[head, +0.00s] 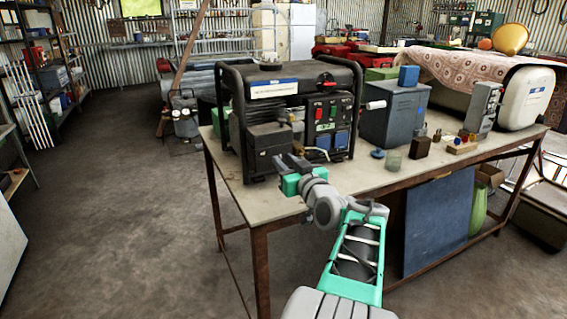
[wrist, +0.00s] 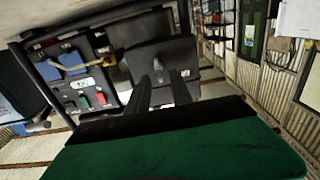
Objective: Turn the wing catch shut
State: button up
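The generator (head: 312,75) stands on the workbench, with a dark box-shaped cover (head: 268,141) low on its front left. In the wrist view the cover (wrist: 150,54) is straight ahead of my gripper (wrist: 160,76). A small grey piece that looks like the wing catch (wrist: 157,68) shows on the cover, between my two dark fingers. The fingers are apart, with a gap around the piece; I cannot tell if either touches it. The catch's exact angle is too blurred to read. In the head view my gripper (head: 284,162) is in front of the cover and hides the catch.
The generator's black tube frame (head: 240,110) rises beside the cover. Its panel has red switches and blue sockets (head: 323,140). The workbench (head: 235,187) has bare room at its front left.

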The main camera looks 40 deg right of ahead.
jog(key=shift+w+d, duration=0.1)
jog(key=shift+w, duration=0.3)
jog(key=shift+c, duration=0.2)
grip_shut()
